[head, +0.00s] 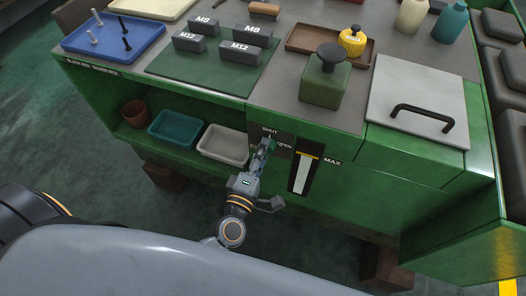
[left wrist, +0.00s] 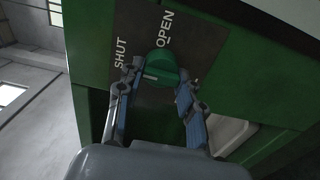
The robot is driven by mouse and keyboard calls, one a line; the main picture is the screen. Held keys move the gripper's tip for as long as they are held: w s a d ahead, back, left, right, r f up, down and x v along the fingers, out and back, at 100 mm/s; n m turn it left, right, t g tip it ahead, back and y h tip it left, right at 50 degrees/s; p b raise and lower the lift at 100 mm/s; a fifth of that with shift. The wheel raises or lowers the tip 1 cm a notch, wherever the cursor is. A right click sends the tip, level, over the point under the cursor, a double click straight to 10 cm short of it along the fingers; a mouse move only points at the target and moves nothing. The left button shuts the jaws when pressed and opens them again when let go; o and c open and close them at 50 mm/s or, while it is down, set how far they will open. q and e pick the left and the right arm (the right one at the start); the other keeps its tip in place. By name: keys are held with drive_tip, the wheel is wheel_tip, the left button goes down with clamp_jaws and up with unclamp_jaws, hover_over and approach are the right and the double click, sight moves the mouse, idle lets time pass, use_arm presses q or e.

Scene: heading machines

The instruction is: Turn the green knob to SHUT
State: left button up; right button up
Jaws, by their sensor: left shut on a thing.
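The green knob (left wrist: 163,65) sits on a dark plate on the green front of the bench, with the words SHUT and OPEN printed beside it. My left gripper (head: 265,150) reaches up to this plate in the head view. In the left wrist view its two fingers (left wrist: 160,82) stand on either side of the knob and are shut on it. A pale mark shows on the knob's near side, toward the left finger. In the head view the fingers mostly hide the knob. My right gripper is not in view.
A shelf with a teal bin (head: 178,129) and a grey bin (head: 223,146) opens to the left.

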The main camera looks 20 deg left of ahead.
use_arm(q)
drive_tip(key=o, duration=1.2)
drive_tip(key=s, duration=1.2)
drive_tip(key=shift+a, duration=0.25)
